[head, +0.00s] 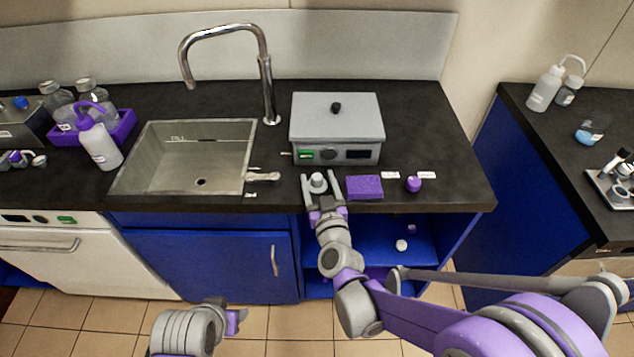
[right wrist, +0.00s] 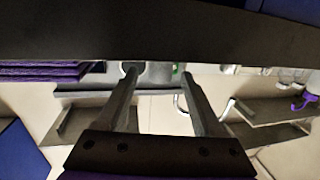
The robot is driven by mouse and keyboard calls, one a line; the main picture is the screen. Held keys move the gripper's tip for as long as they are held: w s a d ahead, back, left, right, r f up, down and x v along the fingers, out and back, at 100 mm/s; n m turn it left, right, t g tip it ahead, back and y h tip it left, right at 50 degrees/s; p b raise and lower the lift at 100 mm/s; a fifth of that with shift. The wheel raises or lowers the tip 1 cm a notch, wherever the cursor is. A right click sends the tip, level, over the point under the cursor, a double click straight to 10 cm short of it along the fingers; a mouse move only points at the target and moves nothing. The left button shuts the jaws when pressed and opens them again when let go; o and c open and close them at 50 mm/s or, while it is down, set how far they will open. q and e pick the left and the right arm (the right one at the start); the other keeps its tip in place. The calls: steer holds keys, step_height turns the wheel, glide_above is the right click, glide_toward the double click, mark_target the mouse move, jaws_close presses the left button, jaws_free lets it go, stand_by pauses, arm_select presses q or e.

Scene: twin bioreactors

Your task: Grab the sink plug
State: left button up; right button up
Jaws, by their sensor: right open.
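A small pale grey, round knobbed piece that looks like the sink plug (head: 317,182) stands on the dark counter near its front edge, right of the sink (head: 178,160). My right gripper (head: 320,184) is open, with one finger on each side of the plug in the head view. I cannot tell whether either finger touches it.
A grey box device (head: 337,130) stands just behind. The faucet (head: 266,90) rises behind the sink. The counter's right end is clear.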

steer(key=shift+x, duration=0.85)
jaws_close()
